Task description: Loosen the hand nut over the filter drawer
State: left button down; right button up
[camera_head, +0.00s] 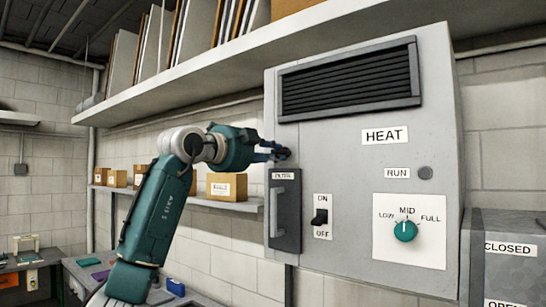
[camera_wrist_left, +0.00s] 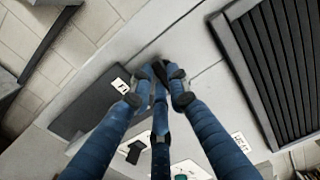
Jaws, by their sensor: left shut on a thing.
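The filter drawer (camera_head: 285,230) is a dark grey panel with a pale vertical handle and a FILTER label, at the left edge of the grey heater cabinet's front. In the left wrist view the drawer (camera_wrist_left: 88,100) is the dark panel left of the fingers. My left gripper (camera_head: 279,152) reaches in from the left to just above the drawer. Its blue fingers (camera_wrist_left: 160,80) are closed together on the hand nut, a small dark piece between the tips. The fingers hide most of the nut, so I cannot tell how it is turned. My right gripper is out of view.
The cabinet (camera_head: 340,150) also carries a vent grille (camera_head: 350,84), an ON/OFF switch (camera_head: 320,217) and a green dial (camera_head: 405,230) pointing near MID. A long shelf (camera_head: 200,80) runs above my left arm. A lower shelf with cardboard boxes (camera_head: 227,186) is behind it.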

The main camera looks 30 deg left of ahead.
pick_arm(q)
jog(key=shift+n, duration=0.7)
jog(key=c, duration=1.7)
grip_release()
jog(key=shift+a, duration=0.1)
jog(key=shift+o, duration=0.2)
jog(key=s, duration=1.2)
jog(key=shift+a, duration=0.45)
jog(key=shift+d, duration=0.1)
